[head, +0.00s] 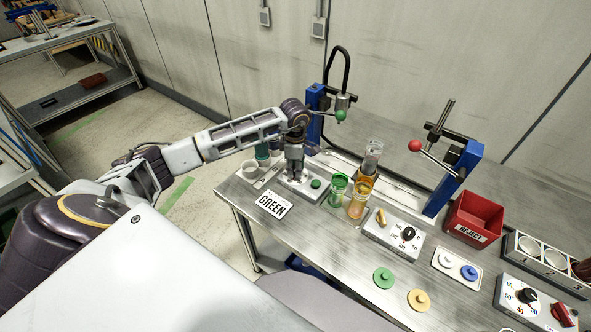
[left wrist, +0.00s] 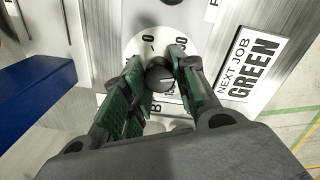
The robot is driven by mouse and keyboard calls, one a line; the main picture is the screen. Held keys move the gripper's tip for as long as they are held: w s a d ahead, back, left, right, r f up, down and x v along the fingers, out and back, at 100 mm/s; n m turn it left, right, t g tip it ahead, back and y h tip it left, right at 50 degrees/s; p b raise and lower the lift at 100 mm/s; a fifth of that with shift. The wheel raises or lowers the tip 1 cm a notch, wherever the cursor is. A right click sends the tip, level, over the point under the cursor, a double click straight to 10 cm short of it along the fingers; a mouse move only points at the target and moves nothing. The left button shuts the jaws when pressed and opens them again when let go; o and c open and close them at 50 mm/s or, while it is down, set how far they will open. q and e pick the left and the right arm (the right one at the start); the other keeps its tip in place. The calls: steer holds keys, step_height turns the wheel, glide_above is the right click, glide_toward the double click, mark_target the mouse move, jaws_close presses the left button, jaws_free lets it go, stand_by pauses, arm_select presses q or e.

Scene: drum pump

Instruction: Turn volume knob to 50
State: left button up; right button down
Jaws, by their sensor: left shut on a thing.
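My left gripper (head: 295,170) points down over a light panel (head: 290,186) at the left end of the bench. In the left wrist view, its green-padded fingers (left wrist: 158,86) are shut on a dark round knob (left wrist: 160,76), one on each side. The knob has a pale pointer line and sits on a white dial (left wrist: 142,42). Some dial numbers show, but the fingers hide part of the scale, so I cannot read the setting. A green button (head: 316,184) is on the same panel. My right gripper is not in view.
A "NEXT JOB GREEN" card (head: 272,205) lies in front of the panel. A green cup (head: 338,187) and an amber cup (head: 358,206) stand to the right. Another dial panel (head: 384,238) and a red reject bin (head: 466,222) are farther right. A blue post (left wrist: 35,95) shows beside the gripper.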

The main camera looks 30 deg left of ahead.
arm_select(q)
steer(key=n+b, duration=0.1)
steer(key=n, duration=0.3)
steer(key=shift+n+b, duration=0.55)
steer(key=shift+n, duration=1.65)
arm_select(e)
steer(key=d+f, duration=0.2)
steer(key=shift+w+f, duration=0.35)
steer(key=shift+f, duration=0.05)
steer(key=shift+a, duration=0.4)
arm_select(q)
steer(key=o, duration=1.1)
steer(key=shift+c, duration=0.2)
steer(key=shift+r, duration=0.15)
